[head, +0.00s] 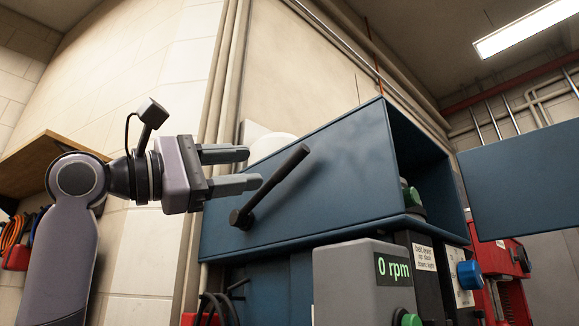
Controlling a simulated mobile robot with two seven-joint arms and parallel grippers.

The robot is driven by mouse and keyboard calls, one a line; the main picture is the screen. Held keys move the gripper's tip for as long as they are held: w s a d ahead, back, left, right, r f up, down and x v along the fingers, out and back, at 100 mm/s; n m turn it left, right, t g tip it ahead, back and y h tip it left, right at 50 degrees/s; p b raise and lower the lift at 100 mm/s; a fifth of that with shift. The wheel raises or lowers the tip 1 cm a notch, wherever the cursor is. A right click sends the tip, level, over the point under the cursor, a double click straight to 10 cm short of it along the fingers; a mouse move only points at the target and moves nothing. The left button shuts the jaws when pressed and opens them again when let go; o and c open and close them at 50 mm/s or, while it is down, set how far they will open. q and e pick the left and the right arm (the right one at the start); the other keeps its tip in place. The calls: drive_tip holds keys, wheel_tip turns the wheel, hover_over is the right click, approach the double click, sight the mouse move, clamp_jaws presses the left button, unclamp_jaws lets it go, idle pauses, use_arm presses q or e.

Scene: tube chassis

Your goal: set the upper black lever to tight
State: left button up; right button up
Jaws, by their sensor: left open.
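The upper black lever (275,185) is on the side of the blue cabinet (345,175). It slants up and to the right from its round pivot at the lower left. My left gripper (253,168) is open, with its two fingers pointing right toward the lever. The lower fingertip looks very near the lever's shaft; I cannot tell whether they touch. Nothing is between the fingers. A white label (424,257) appears to read "belt lever up slack down tight". My right gripper is not in view.
A grey box (362,285) with a "0 rpm" display and a green button stands below the cabinet. A blue knob (470,275) sits right of the label. A blue door panel (525,180) stands out at the right. A wooden shelf (50,162) is behind my left arm.

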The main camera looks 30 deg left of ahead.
sight(285, 164)
use_arm(q)
drive_tip(key=p+x, duration=0.2)
drive_tip(key=x, duration=0.4)
drive_tip(key=shift+w+d, duration=0.15)
drive_tip(key=shift+w, duration=0.15)
clamp_jaws()
